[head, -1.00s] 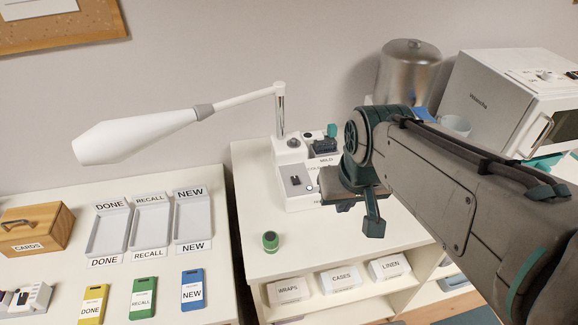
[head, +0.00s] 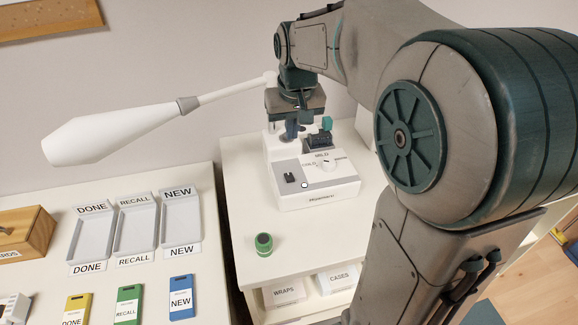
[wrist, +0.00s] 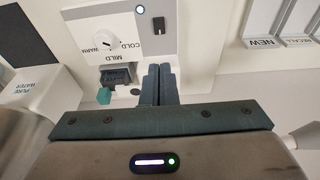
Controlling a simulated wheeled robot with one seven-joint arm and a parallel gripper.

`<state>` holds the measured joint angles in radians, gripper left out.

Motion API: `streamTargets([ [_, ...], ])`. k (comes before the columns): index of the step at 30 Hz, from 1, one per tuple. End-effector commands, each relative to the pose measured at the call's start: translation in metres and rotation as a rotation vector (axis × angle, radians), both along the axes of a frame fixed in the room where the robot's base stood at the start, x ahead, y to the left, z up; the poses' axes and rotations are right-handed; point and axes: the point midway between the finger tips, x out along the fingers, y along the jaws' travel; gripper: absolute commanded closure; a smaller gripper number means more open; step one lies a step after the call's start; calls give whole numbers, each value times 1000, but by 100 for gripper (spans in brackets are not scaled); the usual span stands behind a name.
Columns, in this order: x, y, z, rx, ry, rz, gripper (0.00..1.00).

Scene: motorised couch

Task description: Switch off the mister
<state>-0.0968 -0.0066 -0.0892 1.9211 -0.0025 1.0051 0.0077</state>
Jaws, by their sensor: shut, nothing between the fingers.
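The mister is a white box (head: 318,194) on the right table, with a long white arm and tapered white nozzle (head: 115,131) reaching left. In the wrist view the switch (wrist: 158,25), light (wrist: 140,9) and dial (wrist: 103,40) appear upside down beyond my fingers. My gripper (head: 292,131) is shut and empty above the back of the mister, behind the switch. Its fingertips (wrist: 160,70) appear apart from the switch.
A small green-topped cylinder (head: 264,244) stands in front of the mister. Labelled trays (head: 134,231) and coloured cards (head: 127,306) lie on the left table. A dark block (head: 318,142) sits at the mister's back. A "PURE WATER" box (wrist: 40,90) shows in the wrist view.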

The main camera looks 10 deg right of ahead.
Motion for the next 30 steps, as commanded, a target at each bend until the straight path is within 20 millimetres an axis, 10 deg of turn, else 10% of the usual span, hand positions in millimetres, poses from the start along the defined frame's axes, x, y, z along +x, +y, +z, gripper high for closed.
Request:
streamTargets([
  [11, 2, 1, -14, 0, 4, 2, 100],
  [30, 16, -1, -127, 0, 3, -1, 100],
])
